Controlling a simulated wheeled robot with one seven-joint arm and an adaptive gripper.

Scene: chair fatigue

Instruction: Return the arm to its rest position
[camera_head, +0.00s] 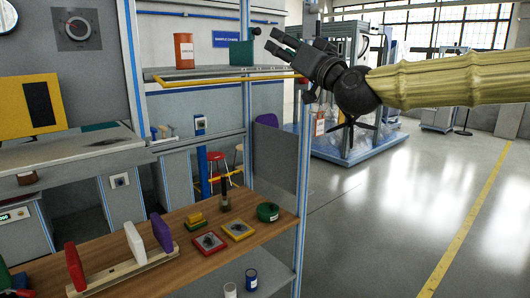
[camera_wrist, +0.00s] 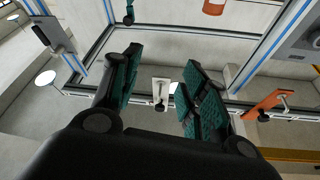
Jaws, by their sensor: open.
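My gripper (camera_head: 277,40) is raised at the top middle of the head view, at the end of my arm in its yellowish sleeve, which comes in from the right. It points left, toward the upper part of the workbench frame. In the wrist view my gripper (camera_wrist: 158,88) shows two teal-padded fingers spread apart with nothing between them. It is open and empty. In the head view it is well above the wooden tabletop (camera_head: 190,262) and clear of the things on it.
A blue-and-grey frame post (camera_head: 305,170) stands below my gripper. An orange canister (camera_head: 184,50) and a green block (camera_head: 241,53) stand on the upper shelf. Coloured blocks, small trays and a green ring (camera_head: 268,211) are on the tabletop. The floor (camera_head: 400,220) at right is clear.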

